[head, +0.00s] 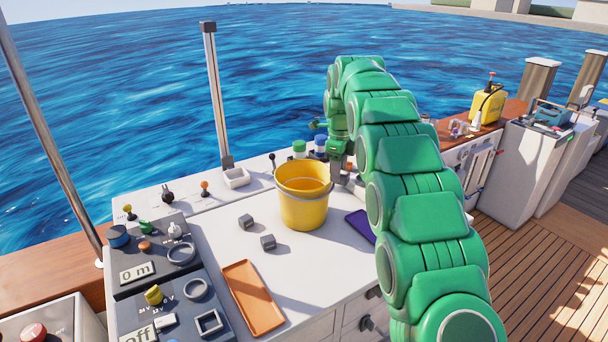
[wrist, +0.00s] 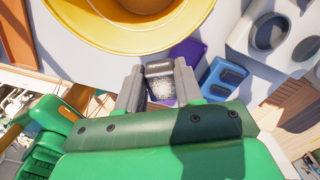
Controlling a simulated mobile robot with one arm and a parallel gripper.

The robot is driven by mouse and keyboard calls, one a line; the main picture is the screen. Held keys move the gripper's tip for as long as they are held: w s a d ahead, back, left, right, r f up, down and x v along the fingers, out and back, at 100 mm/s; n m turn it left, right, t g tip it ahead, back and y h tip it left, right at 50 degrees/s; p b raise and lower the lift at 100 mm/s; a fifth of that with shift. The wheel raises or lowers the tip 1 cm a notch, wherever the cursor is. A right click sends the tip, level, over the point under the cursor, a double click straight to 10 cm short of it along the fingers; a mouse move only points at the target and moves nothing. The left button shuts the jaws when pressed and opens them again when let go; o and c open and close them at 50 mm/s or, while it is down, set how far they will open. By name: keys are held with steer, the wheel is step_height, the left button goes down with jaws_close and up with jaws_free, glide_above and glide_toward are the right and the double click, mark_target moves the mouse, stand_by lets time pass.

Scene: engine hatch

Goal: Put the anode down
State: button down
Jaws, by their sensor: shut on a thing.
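In the wrist view, my gripper (wrist: 158,88) is shut on a small grey block with a pale, rough, speckled face, which I take as the anode (wrist: 161,88). A finger lies on each side of it. In the head view, my gripper (head: 341,178) is low beside the right rim of the yellow bucket (head: 303,208). The held block cannot be made out there. I cannot tell whether it touches the surface below.
Two dark grey blocks (head: 246,222) (head: 268,242) lie left of the bucket on the white worktop (head: 210,245). An orange tray (head: 252,298) lies in front. A flat purple thing (head: 360,225) lies right of the bucket. A blue object (wrist: 222,78) shows in the wrist view.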

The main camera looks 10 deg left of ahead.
steer(key=s+a+r+m, duration=0.1)
steer(key=a+r+m, duration=0.2)
steer(key=a+m, duration=0.35)
step_height(320, 180, down, 8)
steer(key=shift+s+f, duration=0.15)
steer(key=shift+f, duration=0.05)
stand_by(0.6)
steer(key=shift+a+f+n, duration=0.1)
steer(key=shift+f+n, duration=0.05)
steer(key=shift+n, duration=0.1)
steer(key=c, duration=0.7)
jaws_free()
steer(key=shift+c, duration=0.2)
step_height(320, 180, up, 8)
